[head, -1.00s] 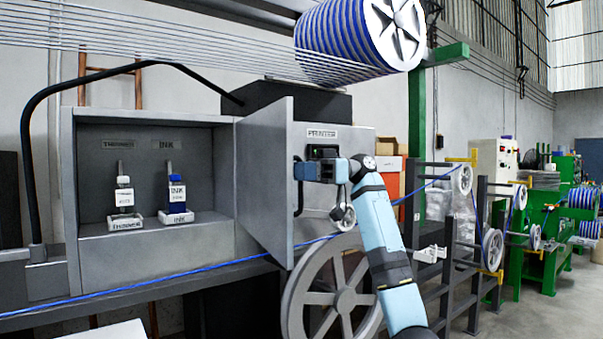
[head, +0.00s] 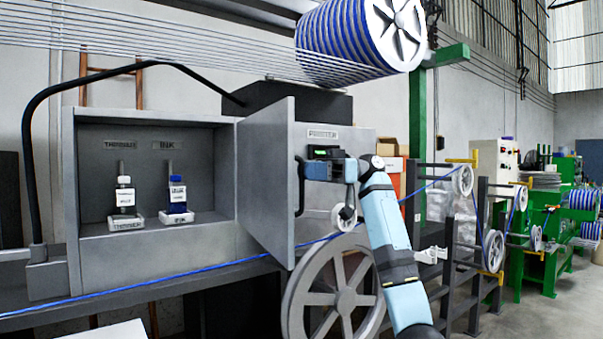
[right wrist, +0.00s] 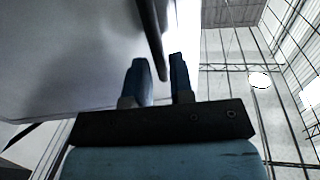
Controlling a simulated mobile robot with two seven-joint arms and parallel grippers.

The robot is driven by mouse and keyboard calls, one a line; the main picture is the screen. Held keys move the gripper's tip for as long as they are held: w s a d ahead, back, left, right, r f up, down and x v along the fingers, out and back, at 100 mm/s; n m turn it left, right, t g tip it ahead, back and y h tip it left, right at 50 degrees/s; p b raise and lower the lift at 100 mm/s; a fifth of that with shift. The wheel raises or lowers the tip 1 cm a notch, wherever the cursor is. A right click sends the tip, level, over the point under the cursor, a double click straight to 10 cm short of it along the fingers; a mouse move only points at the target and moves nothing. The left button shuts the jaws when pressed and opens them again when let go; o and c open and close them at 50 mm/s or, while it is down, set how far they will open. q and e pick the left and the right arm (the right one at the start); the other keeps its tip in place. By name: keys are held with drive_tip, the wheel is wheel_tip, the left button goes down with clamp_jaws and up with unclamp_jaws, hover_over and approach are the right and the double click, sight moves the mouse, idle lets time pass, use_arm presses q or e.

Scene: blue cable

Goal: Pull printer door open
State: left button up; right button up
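My right gripper (head: 306,170) is at the handle's upper part. In the right wrist view, the two blue fingers (right wrist: 160,75) are close together, with the dark handle bar (right wrist: 152,35) running into the narrow gap between them. They look shut on it, though the contact is partly hidden. My left gripper is not in view.
An open grey panel (head: 264,185) stands just left of the handle. It belongs to the compartment holding a thinner bottle (head: 124,197) and an ink bottle (head: 178,197). A blue cable (head: 180,276) and a large spoked wheel (head: 340,297) are below.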

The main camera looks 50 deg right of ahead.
drive_tip(key=v, duration=1.1)
drive_tip(key=shift+d, duration=0.25)
drive_tip(key=shift+r, duration=0.1)
